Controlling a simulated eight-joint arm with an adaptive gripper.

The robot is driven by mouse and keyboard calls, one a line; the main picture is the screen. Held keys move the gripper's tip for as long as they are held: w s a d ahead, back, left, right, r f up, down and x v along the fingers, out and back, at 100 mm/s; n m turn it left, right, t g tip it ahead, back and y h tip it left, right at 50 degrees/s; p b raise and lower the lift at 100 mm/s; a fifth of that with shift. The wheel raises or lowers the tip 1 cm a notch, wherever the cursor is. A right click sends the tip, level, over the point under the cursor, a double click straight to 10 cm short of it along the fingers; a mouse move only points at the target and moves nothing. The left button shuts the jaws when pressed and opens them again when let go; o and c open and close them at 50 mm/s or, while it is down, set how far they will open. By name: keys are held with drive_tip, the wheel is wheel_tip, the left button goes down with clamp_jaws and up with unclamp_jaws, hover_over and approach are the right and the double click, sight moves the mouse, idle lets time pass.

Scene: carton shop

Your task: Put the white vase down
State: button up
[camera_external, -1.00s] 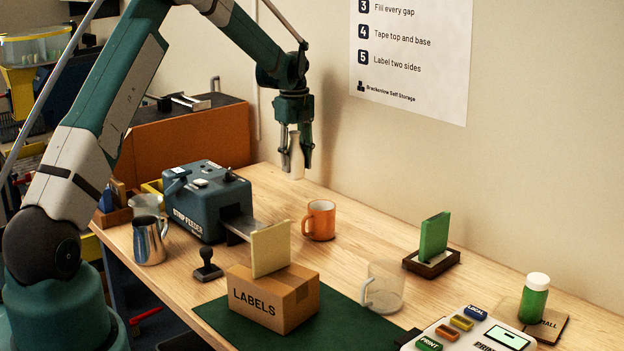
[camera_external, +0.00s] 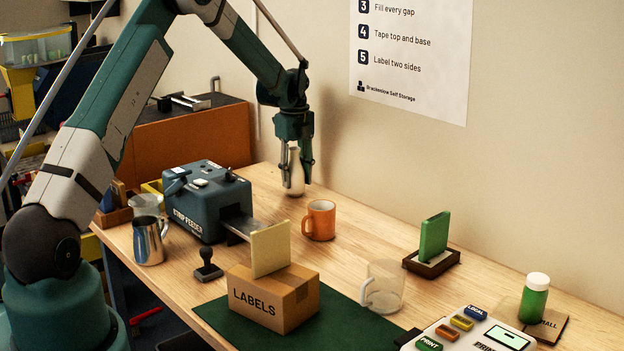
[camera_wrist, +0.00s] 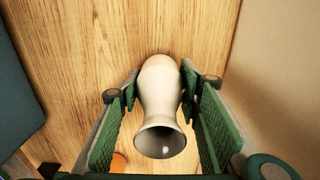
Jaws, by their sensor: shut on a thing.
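The white vase (camera_external: 295,174) is upright at the back of the wooden table, near the wall. My gripper (camera_external: 297,172) points down and is shut on the vase, one finger on each side. In the wrist view the vase (camera_wrist: 160,95) sits between the green finger pads of my gripper (camera_wrist: 160,100), its open mouth toward the camera. The vase's base is at or very close to the tabletop; I cannot tell whether it touches.
An orange mug (camera_external: 319,220) stands just in front of the vase, to the right. The strip feeder (camera_external: 207,200) is to the left. The wall is close behind. Bare tabletop (camera_external: 365,235) lies to the right, before a green block in a dark holder (camera_external: 432,262).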

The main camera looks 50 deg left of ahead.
drive_tip(key=shift+f, duration=0.15)
drive_tip(key=o, duration=1)
wheel_tip(320, 180, up, 12)
drive_tip(key=shift+r, duration=0.2)
idle(0.4)
idle(0.5)
